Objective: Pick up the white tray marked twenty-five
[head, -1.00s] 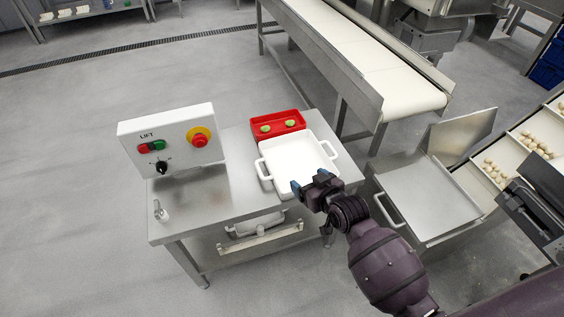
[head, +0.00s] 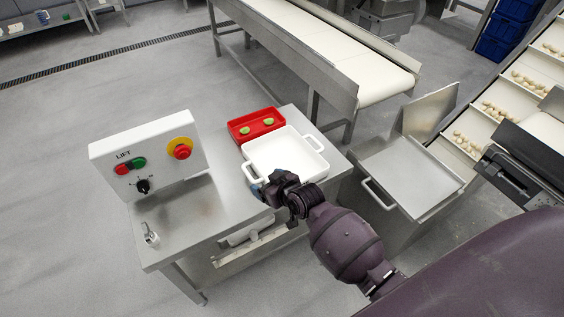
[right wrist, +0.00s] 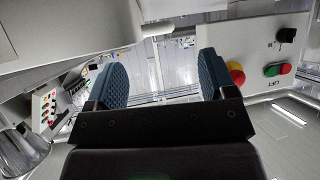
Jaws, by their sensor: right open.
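The white tray (head: 285,152) is a square, empty dish with a loop handle on its left and right sides. It sits on the steel table (head: 205,212) in the head view. I cannot read any marking on it. My right gripper (head: 262,192) is at the tray's near left corner, close to the left handle. In the right wrist view its two blue fingers (right wrist: 160,80) stand apart with nothing seen between them. Whether a finger touches the tray is hidden by the gripper and wrist. My left gripper is not in view.
A red tray (head: 257,126) with two green pieces sits just behind the white tray. A lift control box (head: 150,155) stands on the table's left. A conveyor (head: 330,50) is behind, and a steel bin (head: 410,180) with a handle is at the right.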

